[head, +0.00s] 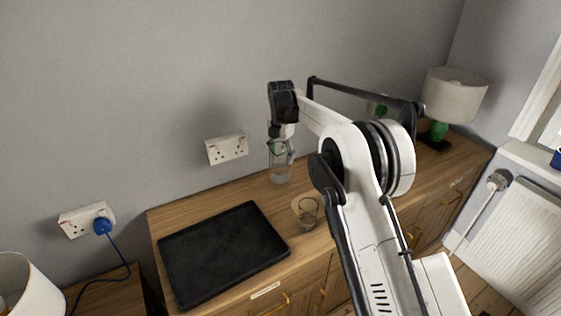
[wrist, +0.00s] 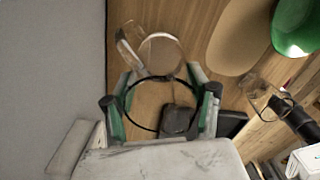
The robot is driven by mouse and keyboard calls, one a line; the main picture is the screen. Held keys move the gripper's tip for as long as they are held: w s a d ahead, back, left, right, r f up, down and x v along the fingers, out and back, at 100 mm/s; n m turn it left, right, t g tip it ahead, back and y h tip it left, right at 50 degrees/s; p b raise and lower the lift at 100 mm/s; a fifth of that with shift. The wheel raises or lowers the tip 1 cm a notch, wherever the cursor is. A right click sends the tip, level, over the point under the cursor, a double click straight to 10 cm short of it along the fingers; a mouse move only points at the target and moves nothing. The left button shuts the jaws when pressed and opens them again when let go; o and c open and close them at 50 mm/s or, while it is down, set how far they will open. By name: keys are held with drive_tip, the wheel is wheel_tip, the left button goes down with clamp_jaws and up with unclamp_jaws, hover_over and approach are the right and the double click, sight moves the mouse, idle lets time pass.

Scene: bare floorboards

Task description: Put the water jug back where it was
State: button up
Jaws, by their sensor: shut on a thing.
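The water jug (head: 280,168) is clear glass and upright near the wall, at the back of the wooden sideboard. My gripper (head: 283,138) comes down from above and is shut on the jug's upper part. In the wrist view its green-edged fingers (wrist: 160,112) stand on either side of the jug's round dark rim, and the clear glass of the jug (wrist: 160,52) shows beyond them. I cannot tell whether the jug's base touches the sideboard.
A small glass (head: 308,216) stands on the sideboard right of the black tray (head: 222,252). A white-shaded lamp with a green base (head: 438,131) stands at the right end. Double sockets (head: 227,148) are on the wall behind. Bare wood (head: 215,203) shows behind the tray.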

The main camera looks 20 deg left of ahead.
drive_tip(key=shift+f, duration=1.45)
drive_tip(key=shift+f, duration=0.15)
drive_tip(key=o, duration=1.7)
drive_tip(key=shift+c, duration=0.2)
wheel_tip(320, 180, up, 12)
